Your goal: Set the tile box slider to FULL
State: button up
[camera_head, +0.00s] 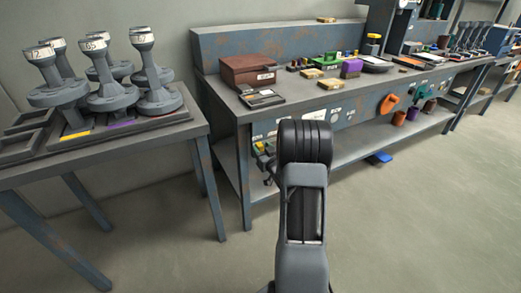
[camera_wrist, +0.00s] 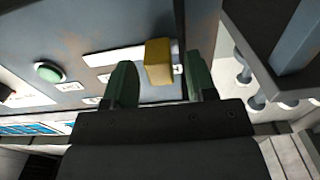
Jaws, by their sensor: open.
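In the wrist view, a yellow block-shaped slider knob (camera_wrist: 158,62) stands out from a grey-blue panel (camera_wrist: 120,25), in front of a pale strip. My gripper (camera_wrist: 160,84) is open. One dark green finger is to the left of the knob and one to the right, with a visible gap on each side. In the head view, my gripper (camera_head: 264,157) is at the front of the workbench, partly hidden behind my arm. The small labels on the panel are too blurred to read, so the FULL mark cannot be identified.
A round green button (camera_wrist: 48,72) is left of the knob on the panel. A blue-grey post (camera_wrist: 285,35) stands close on the right. In the head view, the workbench (camera_head: 285,100) holds a brown box (camera_head: 248,72).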

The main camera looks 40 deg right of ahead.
jog(key=shift+w+d, duration=0.1)
jog(key=shift+w, duration=0.7)
jog(key=shift+c, duration=0.4)
grip_shut()
